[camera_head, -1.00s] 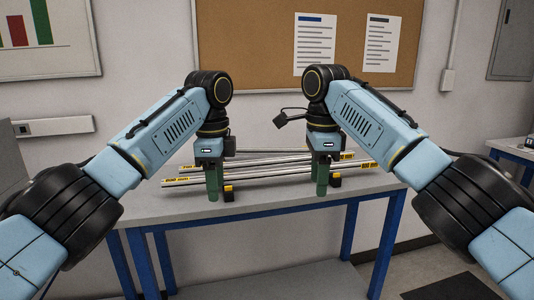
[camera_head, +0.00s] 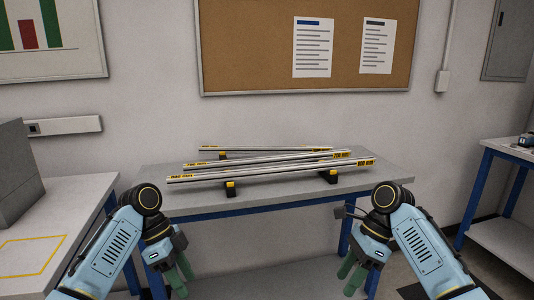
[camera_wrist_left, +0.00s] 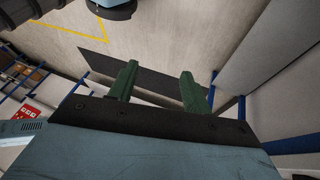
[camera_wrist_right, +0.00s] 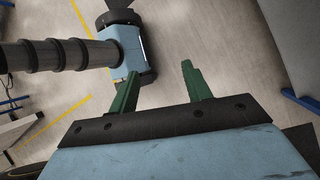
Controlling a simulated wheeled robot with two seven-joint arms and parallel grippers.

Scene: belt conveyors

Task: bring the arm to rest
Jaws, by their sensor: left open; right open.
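My left gripper (camera_head: 180,276) hangs low in front of the table, at the lower left of the head view. Its green fingers stand apart and empty in the left wrist view (camera_wrist_left: 156,86). My right gripper (camera_head: 355,276) hangs low on the right side, also clear of the table. Its fingers stand apart with nothing between them in the right wrist view (camera_wrist_right: 158,92). Several long silver bars (camera_head: 270,171) with yellow labelled ends lie on the table beyond both grippers. The front bars rest on black supports with yellow tops (camera_head: 231,188).
The grey table (camera_head: 300,198) with blue legs stands ahead against the wall. A second table (camera_head: 60,205) with a yellow outline and a grey box (camera_head: 14,170) is at the left. Another blue-legged table (camera_head: 508,152) is at the right. Floor is open between them.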

